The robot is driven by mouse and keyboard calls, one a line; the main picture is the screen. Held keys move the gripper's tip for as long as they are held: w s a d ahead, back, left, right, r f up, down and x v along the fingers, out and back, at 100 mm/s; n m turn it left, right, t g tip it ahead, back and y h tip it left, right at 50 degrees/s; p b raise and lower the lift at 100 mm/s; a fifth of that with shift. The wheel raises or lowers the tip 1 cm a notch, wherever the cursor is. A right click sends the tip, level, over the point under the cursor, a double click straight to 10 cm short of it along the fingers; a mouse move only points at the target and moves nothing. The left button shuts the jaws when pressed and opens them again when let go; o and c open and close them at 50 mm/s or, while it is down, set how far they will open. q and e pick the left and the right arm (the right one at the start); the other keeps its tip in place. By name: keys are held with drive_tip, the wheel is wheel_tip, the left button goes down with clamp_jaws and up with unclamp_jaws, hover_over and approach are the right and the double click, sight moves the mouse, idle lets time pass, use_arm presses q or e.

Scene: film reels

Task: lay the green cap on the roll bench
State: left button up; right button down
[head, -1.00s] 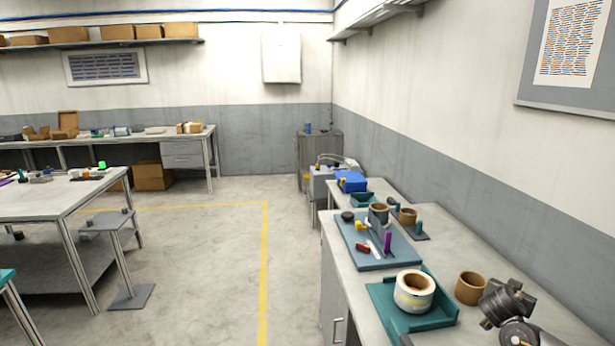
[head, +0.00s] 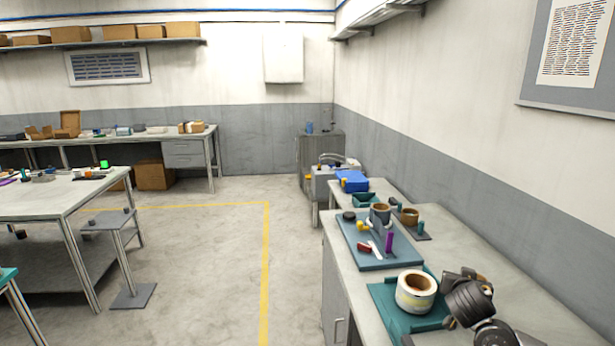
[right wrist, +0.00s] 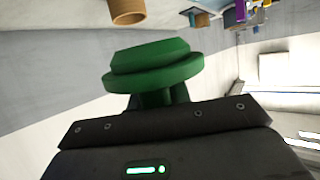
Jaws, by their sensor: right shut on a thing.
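The green cap (right wrist: 153,65) fills the middle of the right wrist view, a round stepped piece with a wide flange. My right gripper (right wrist: 158,100) is shut on it, with the dark fingers mostly hidden below the flange. In the head view my right arm is over the near part of the right-hand bench (head: 375,305), which bears rolls and is likely the roll bench. I cannot make out the cap in the head view; the arm seems to hide it. My left gripper is not in view.
A teal tray (head: 392,318) holds a pale roll (head: 416,290) left of my arm. A brown roll (right wrist: 127,12) shows in the right wrist view. A blue-grey board (head: 375,258) with small tools lies farther back. Bare bench top (head: 500,270) shows toward the wall.

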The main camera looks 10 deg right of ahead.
drive_tip(key=s+a+r+n+t+y, duration=0.1)
drive_tip(key=a+r, duration=0.3)
drive_tip(key=a, duration=0.5)
drive_tip(key=s+a+r+n+y+b, duration=0.1)
drive_tip(key=s+a+r+n+y, duration=0.2)
drive_tip(key=a, duration=0.6)
drive_tip(key=s+a+r+n+t+y+b, duration=0.1)
drive_tip(key=s+a+r+n+y, duration=0.1)
drive_tip(key=a, duration=0.8)
drive_tip(key=shift+s+r+n+t+y, duration=0.15)
drive_tip(key=shift+r+n+t+y, duration=0.15)
drive_tip(key=shift+r+n+y, duration=0.65)
drive_tip(key=shift+s+r+m, duration=0.1)
drive_tip(key=shift+r+m, duration=0.15)
drive_tip(key=shift+r, duration=0.05)
